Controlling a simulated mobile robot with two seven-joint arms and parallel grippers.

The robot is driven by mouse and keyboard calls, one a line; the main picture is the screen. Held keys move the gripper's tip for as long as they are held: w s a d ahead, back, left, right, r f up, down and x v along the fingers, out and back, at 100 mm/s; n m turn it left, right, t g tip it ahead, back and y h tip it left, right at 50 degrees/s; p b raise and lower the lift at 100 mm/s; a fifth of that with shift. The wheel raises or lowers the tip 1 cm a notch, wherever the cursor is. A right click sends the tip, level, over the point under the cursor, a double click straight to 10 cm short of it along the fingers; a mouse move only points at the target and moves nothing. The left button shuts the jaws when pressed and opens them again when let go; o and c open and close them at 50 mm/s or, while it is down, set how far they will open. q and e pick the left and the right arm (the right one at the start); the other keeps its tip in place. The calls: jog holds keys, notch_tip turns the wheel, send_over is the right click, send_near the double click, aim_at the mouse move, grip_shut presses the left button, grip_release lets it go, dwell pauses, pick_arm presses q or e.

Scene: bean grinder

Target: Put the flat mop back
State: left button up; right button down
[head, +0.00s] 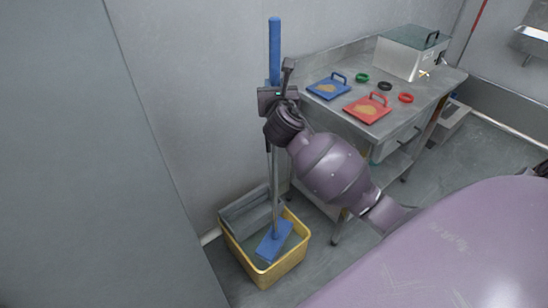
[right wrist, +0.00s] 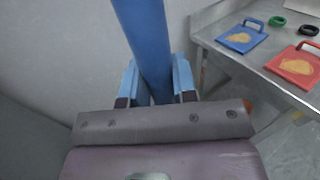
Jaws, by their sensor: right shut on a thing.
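The flat mop (head: 274,52) stands nearly upright, with a blue grip at the top of a grey pole. Its blue flat head (head: 274,241) is inside the yellow bin (head: 262,276) on the floor by the wall. I cannot tell whether the head rests on the bin's bottom. My right gripper (head: 272,96) is shut on the mop's handle near the lower end of the blue grip. In the right wrist view the blue handle (right wrist: 146,40) runs up between the two fingers (right wrist: 156,85). My left gripper is not in view.
A grey metal table (head: 345,58) stands right of the mop, bearing a blue board (head: 327,87), a red board (head: 367,108), several small rings (head: 385,86) and a metal box (head: 408,57). A grey wall (head: 190,100) is behind and left of the mop.

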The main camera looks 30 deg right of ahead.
jog(key=b, duration=0.3)
send_over(275, 153)
notch_tip(275, 153, down, 10)
jog(key=f+b, duration=0.1)
jog(key=f, duration=0.2)
jog(key=f+b, duration=0.1)
jog(key=f, duration=0.3)
jog(key=w+f+b, duration=0.1)
jog(key=f+b, duration=0.1)
jog(key=f, duration=0.2)
jog(key=shift+d+f, duration=0.1)
jog(key=shift+d, duration=0.15)
jog(key=shift+f, duration=0.4)
jog(key=c, duration=1.2)
grip_release()
jog(key=shift+f, duration=0.1)
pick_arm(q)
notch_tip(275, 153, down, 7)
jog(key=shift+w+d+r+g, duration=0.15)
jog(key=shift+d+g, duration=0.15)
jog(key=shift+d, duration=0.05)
pick_arm(e)
jog(key=shift+o, duration=1.4)
